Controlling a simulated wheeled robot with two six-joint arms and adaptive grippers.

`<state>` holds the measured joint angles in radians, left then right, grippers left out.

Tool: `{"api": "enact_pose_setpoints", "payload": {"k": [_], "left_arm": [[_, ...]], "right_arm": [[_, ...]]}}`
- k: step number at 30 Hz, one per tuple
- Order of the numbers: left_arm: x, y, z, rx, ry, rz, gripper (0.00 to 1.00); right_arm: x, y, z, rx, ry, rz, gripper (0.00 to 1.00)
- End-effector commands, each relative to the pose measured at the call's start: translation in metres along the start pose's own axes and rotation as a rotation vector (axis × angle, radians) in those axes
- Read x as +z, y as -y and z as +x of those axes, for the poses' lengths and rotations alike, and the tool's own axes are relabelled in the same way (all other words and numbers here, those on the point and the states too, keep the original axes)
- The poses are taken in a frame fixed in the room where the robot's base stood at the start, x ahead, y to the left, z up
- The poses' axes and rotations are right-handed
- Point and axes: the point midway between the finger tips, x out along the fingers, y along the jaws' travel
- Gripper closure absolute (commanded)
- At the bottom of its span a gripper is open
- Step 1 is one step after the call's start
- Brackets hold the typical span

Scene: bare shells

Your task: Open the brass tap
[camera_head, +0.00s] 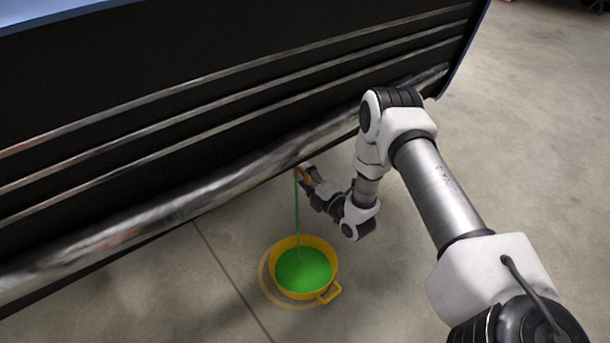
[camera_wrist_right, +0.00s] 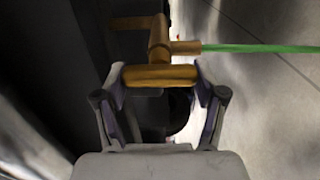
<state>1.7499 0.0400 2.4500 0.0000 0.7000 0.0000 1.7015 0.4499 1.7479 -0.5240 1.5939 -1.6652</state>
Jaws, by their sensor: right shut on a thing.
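The brass tap (camera_wrist_right: 158,38) shows in the right wrist view, with its handle (camera_wrist_right: 160,76) lying between my right gripper's fingers. My right gripper (camera_wrist_right: 160,85) is shut on that handle. In the head view the tap (camera_head: 301,173) is small, low by the dark panelled front, and partly hidden by the gripper (camera_head: 308,178). A green stream (camera_head: 297,215) runs from the tap down into a yellow pan (camera_head: 333,262). Green liquid (camera_head: 302,271) covers the inside of the pan. My left gripper is in neither view.
A black panelled front (camera_head: 200,50) with shiny metal rails fills the upper left. A large chrome bar (camera_head: 230,172) runs along its lower edge. The pan has a side handle and stands on concrete floor (camera_head: 170,285) inside a pale yellow ring. Floor to the right is clear.

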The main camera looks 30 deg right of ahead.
Motion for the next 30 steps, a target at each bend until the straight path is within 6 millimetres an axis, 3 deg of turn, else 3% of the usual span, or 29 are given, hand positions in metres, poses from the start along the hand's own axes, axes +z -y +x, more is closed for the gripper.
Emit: {"api": "enact_pose_setpoints", "payload": {"k": [4,5,6,7,20,23,30], "left_arm": [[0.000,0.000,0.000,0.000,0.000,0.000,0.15],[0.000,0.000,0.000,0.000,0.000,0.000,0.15],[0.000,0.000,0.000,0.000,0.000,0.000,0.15],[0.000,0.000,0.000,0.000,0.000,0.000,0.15],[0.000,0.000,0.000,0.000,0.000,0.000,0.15],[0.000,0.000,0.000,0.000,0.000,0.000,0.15],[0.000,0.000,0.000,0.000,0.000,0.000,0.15]], "right_arm": [[0.000,0.000,0.000,-0.001,-0.001,-0.001,0.65],[0.000,0.001,0.000,-0.001,-0.001,-0.001,0.26],[0.000,0.001,0.000,-0.001,-0.001,-0.001,0.12],[0.000,0.000,0.000,-0.001,-0.001,-0.001,0.04],[0.001,0.001,-0.008,-0.001,0.000,0.000,0.04],[0.001,0.001,-0.025,-0.004,0.002,0.002,0.04],[0.001,0.002,-0.087,-0.005,0.004,0.004,0.04]]}}
